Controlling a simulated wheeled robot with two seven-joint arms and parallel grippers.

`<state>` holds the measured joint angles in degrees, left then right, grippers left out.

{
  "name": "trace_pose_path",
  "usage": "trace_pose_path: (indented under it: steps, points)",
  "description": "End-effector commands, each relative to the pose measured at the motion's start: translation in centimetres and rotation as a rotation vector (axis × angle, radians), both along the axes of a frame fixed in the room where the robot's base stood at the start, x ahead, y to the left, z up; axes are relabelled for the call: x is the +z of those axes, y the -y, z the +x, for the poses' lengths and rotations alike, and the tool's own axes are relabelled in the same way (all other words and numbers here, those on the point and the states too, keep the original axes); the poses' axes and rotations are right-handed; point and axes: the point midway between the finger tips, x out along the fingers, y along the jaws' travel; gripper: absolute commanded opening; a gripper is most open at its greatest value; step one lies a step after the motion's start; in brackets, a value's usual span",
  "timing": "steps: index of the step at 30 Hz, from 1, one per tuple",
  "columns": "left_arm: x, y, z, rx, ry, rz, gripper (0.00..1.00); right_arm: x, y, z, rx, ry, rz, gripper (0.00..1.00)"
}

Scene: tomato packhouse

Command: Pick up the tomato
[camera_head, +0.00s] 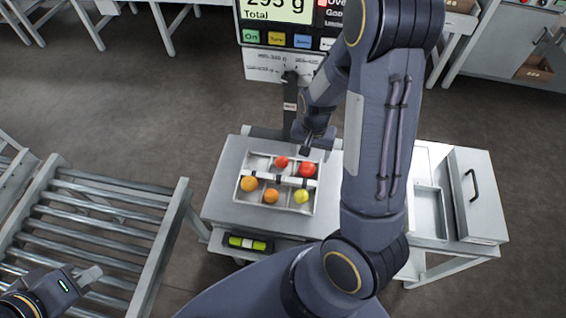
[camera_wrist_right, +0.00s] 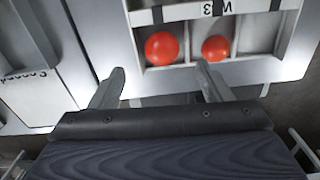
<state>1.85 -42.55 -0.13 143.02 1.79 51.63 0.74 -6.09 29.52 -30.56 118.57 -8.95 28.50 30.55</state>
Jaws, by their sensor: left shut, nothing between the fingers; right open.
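A white compartment tray (camera_head: 238,197) holds several tomatoes. Two are red: one at the back middle (camera_head: 281,162) and a larger one at the back right (camera_head: 306,169). Two are orange (camera_head: 249,184) (camera_head: 271,196) and one is yellow-green (camera_head: 301,196). My right gripper (camera_head: 311,146) is over the tray's back edge. In the right wrist view it is open and empty (camera_wrist_right: 160,80); one red tomato (camera_wrist_right: 161,48) lies ahead between the finger lines, the other (camera_wrist_right: 216,48) ahead of the right fingertip. My left gripper (camera_head: 88,278) is shut and empty, far left of the tray.
The tray lies on a grey bench (camera_head: 222,205). A display (camera_head: 285,15) reading a weight stands behind it. A roller conveyor (camera_head: 95,220) is at left. A grey box with a black handle (camera_head: 478,195) is at right. My right arm hides part of the bench.

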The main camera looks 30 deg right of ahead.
Motion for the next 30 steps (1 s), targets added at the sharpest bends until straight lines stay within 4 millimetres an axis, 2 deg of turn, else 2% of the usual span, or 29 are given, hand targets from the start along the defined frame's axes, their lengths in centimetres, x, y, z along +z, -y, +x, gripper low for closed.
trace_pose_path:
  steps: [16, 19, 26, 30]
  points:
    - [-0.2, 0.0, 0.0, 0.000, 0.000, 0.000, 0.00, -7.0, -0.2, 0.3, -0.001, -0.006, 0.000, 0.72]
    - [-0.2, 0.0, 0.0, 0.000, 0.000, 0.000, 0.00, -7.6, -0.2, 0.3, -0.001, -0.004, 0.001, 0.72]
    - [-0.2, 0.0, 0.0, 0.000, 0.000, 0.000, 0.00, -7.6, -0.2, 0.4, -0.001, -0.002, 0.001, 0.72]
    - [-0.2, 0.0, 0.0, 0.000, 0.000, 0.000, 0.00, -7.6, -0.2, 0.4, 0.000, -0.002, 0.001, 0.53]
